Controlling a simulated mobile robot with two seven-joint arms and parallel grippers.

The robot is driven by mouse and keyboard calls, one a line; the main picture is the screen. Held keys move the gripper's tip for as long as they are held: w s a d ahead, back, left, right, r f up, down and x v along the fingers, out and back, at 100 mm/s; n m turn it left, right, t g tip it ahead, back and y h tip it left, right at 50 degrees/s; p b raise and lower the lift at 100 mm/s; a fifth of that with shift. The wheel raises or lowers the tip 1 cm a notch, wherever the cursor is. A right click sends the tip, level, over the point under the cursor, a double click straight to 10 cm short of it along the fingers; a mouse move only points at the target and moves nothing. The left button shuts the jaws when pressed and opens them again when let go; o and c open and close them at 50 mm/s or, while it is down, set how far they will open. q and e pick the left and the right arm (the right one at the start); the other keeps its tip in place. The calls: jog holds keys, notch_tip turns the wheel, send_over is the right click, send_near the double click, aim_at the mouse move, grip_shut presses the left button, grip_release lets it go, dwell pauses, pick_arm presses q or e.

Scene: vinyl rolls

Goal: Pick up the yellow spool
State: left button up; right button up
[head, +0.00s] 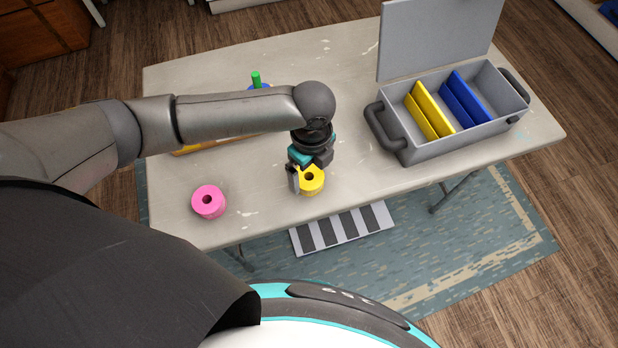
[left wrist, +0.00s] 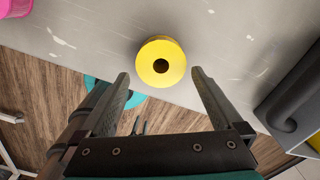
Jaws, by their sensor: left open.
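The yellow spool (head: 312,181) stands upright on the table near its front edge in the head view, with its dark centre hole facing up. It also shows in the left wrist view (left wrist: 161,82), just past the fingertips and roughly centred between them. My left gripper (head: 300,180) is above and beside the spool in the head view, and part of it hides the spool's left side. In the left wrist view the two fingers (left wrist: 160,80) are spread wide with nothing between them. My right gripper is not in view.
A pink spool (head: 208,201) stands on the table (head: 260,212) to the left. A grey box (head: 440,138) with yellow and blue dividers and a raised lid (head: 435,40) stands at the right. My forearm partly hides a wooden-edged item (head: 190,150) and a green peg (head: 256,79).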

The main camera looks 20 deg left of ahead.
aim_at(311, 178)
pick_arm(q)
notch_tip(311, 178, down, 4)
jog(key=shift+w+r+b, duration=0.1)
jog(key=shift+r+b, duration=0.05)
jog(key=shift+b, duration=0.35)
jog(key=c, duration=1.2)
